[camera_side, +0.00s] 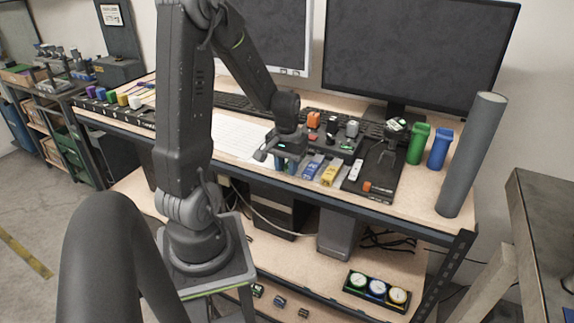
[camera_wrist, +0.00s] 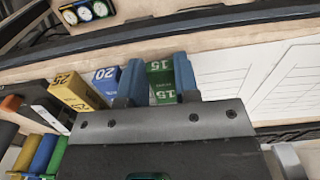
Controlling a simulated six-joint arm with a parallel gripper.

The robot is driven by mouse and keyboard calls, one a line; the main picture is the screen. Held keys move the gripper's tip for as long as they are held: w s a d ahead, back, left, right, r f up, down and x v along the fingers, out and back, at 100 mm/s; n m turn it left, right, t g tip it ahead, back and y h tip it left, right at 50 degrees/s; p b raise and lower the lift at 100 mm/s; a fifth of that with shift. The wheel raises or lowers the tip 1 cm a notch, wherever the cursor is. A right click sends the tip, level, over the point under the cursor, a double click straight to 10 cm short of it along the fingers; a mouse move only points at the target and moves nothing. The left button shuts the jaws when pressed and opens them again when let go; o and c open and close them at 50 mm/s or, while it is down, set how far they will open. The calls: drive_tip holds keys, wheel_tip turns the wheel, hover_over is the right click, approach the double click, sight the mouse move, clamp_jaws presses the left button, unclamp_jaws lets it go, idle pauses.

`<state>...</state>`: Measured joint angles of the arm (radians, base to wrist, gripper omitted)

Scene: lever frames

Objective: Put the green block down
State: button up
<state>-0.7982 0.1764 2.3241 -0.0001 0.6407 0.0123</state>
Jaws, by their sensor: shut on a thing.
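The green block (camera_wrist: 161,82), marked 15, sits between the two blue-grey fingers of my gripper (camera_wrist: 158,84) in the wrist view. My gripper is shut on it. In the side view my gripper (camera_side: 282,160) is low over the front part of the desk, and the block is mostly hidden there. I cannot tell whether the block touches the desk. A blue block (camera_wrist: 105,80) marked 20 is just left of the fingers in the wrist view. A yellow block (camera_wrist: 76,93) marked 25 is further left; it also shows in the side view (camera_side: 330,173).
White paper sheets (camera_wrist: 243,77) lie right of my gripper in the wrist view. A black tray (camera_side: 378,180), green and blue holders (camera_side: 418,144) and a grey tube (camera_side: 471,155) stand to the right in the side view. Monitors (camera_side: 415,50) and a keyboard are behind. The desk's front edge is close.

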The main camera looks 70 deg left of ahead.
drive_tip(key=shift+f, duration=0.15)
drive_tip(key=o, duration=1)
wheel_tip(320, 180, up, 12)
drive_tip(key=s+d+r+m+t, duration=0.1)
drive_tip(key=d+r+m+t, duration=0.1)
drive_tip(key=d, duration=0.5)
drive_tip(key=s+d+r+m+t, duration=0.1)
drive_tip(key=d+m, duration=0.3)
drive_tip(key=d, duration=0.4)
drive_tip(key=s+d+r+m+t, duration=0.2)
drive_tip(key=d+m, duration=0.1)
drive_tip(key=d, duration=0.4)
drive_tip(key=shift+d+r+t, duration=0.3)
drive_tip(key=shift+d+r, duration=0.05)
drive_tip(key=shift+d, duration=0.05)
